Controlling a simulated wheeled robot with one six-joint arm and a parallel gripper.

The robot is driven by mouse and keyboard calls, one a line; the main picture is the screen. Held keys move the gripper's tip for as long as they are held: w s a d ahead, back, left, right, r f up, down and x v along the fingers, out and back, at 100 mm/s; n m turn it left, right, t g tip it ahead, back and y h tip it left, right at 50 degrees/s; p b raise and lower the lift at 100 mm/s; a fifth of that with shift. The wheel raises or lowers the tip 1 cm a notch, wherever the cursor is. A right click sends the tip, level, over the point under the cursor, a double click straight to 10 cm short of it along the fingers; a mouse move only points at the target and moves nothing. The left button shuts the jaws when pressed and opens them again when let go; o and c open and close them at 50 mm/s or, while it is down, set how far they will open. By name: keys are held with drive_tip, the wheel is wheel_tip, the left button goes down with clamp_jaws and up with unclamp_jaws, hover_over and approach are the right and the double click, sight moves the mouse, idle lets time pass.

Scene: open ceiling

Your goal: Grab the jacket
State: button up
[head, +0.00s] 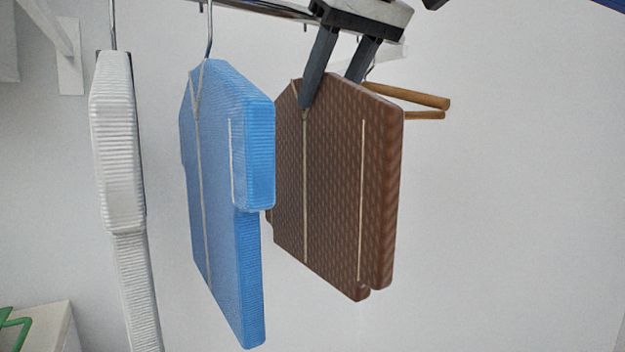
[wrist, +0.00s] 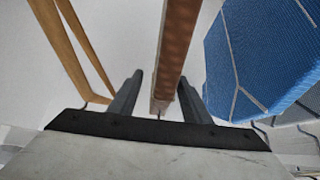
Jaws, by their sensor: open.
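The brown jacket (head: 335,190) hangs from the rail in the head view, a flat block-like garment with pale seam lines. My gripper (head: 331,92) is at its top edge. One finger lies in front of its near face; the other finger's tip is hidden behind the top edge. In the wrist view, the brown jacket (wrist: 176,45) shows edge-on between the two open fingers of my gripper (wrist: 160,84), with a gap on either side. Its hook is mostly hidden by my gripper in the head view.
A blue shirt-like garment (head: 222,170) hangs close to the left; it also shows in the wrist view (wrist: 265,55). A white garment (head: 118,150) hangs farther left. A bare wooden hanger (head: 415,96) hangs to the right. The rail (head: 265,8) runs above.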

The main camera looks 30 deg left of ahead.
sight(312, 116)
drive_tip(key=shift+x, duration=2.75)
drive_tip(key=shift+s+a, duration=0.15)
drive_tip(key=shift+a, duration=0.05)
drive_tip(key=shift+c, duration=0.6)
drive_tip(key=shift+r, duration=0.1)
clamp_jaws()
